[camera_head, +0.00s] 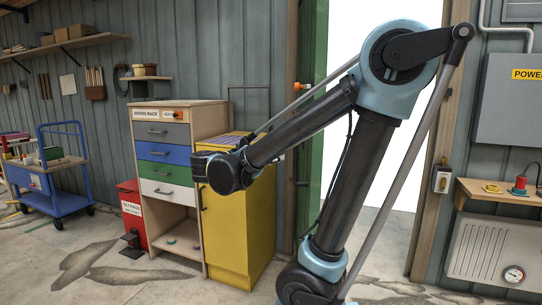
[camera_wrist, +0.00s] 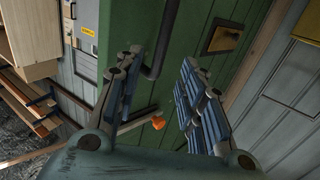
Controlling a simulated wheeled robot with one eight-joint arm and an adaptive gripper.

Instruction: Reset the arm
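My gripper (camera_wrist: 163,70) shows in the wrist view with its two blue-padded fingers spread apart. Nothing sits between them. Behind the fingers is a green panelled surface, with a dark pipe running between the fingertips. In the head view my arm rises from the lower middle, bends at a high elbow and reaches down to the left. Its wrist end is in front of the drawer cabinet (camera_head: 175,113) and the yellow cabinet (camera_head: 230,235). The fingers cannot be made out clearly there.
A red bin (camera_head: 131,215) stands left of the drawer cabinet, and a blue cart (camera_head: 62,203) further left. A bright doorway is behind my arm. A wooden shelf (camera_head: 500,192) and a grey box (camera_head: 510,100) are on the right wall. Floor at the lower left is clear.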

